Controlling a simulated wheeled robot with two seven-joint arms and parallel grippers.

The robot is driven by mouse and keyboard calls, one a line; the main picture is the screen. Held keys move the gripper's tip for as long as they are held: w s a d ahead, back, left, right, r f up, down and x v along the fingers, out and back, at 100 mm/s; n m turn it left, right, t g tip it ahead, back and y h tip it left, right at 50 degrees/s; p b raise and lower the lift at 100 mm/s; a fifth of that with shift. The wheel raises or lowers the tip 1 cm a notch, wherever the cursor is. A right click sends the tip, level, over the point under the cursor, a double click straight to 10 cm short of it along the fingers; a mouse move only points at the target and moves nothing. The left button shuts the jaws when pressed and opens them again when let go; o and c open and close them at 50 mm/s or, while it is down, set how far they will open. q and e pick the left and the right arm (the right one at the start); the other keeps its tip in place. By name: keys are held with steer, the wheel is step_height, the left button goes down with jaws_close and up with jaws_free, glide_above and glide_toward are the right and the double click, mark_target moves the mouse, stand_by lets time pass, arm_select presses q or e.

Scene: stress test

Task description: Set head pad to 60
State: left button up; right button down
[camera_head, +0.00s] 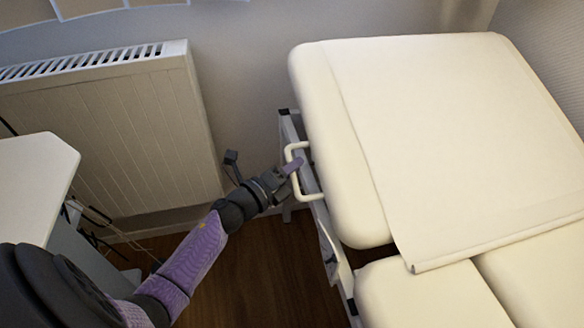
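The head pad (335,165) is the large cream cushion section at the upper right, mostly covered by a pale sheet (450,120). I cannot tell its exact angle. A white D-shaped handle (302,188) sticks out from the frame on its left side. My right gripper is out of view.
Lower cushions (420,295) lie in front of the head pad, past a gap. A white radiator (120,135) stands at the wall on the left. A white tabletop (35,180) with cables below it is at the left edge. Wooden floor (265,275) shows between.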

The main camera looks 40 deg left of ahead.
arm_select(q)
jaws_close()
stand_by(1.1)
